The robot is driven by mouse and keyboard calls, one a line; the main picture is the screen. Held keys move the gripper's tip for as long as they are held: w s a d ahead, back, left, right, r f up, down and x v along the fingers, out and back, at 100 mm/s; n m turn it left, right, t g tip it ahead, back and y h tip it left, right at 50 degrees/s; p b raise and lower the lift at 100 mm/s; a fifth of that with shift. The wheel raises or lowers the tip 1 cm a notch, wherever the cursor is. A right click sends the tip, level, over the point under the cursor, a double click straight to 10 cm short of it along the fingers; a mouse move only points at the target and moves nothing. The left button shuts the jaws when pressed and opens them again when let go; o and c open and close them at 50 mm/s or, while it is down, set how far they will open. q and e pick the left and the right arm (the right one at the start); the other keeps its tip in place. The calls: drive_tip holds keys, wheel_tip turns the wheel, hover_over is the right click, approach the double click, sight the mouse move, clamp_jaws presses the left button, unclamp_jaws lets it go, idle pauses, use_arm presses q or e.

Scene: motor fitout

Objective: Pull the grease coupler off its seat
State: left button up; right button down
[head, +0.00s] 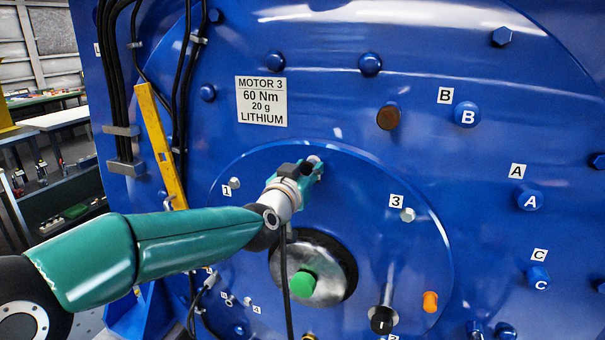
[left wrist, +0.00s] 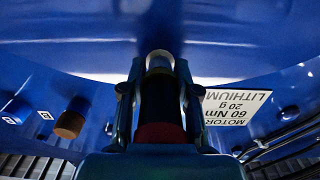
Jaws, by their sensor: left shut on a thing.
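My left gripper (head: 312,170) is at the upper part of the round blue cover, between the labels 1 and 3. In the left wrist view, its fingers (left wrist: 160,80) are shut on a dark cylinder with a red band, which I take to be the grease coupler (left wrist: 160,102). A pale metal end (left wrist: 159,60) shows beyond the fingertips. In the head view the gripper hides most of the coupler. I cannot tell whether the coupler is still on its seat. My right gripper is not in view.
The plate marked MOTOR 3 (head: 262,101) is above the gripper. A green button (head: 303,284) sits below it, beside a hanging black hose (head: 285,270). A black-knobbed rod (head: 382,318) and an orange plug (head: 430,301) are lower right. A yellow level (head: 162,145) and cables are left.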

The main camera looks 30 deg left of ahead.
use_arm(q)
clamp_jaws()
drive_tip(key=shift+v, duration=3)
drive_tip(key=shift+s, duration=0.1)
drive_tip(key=v, duration=2.2)
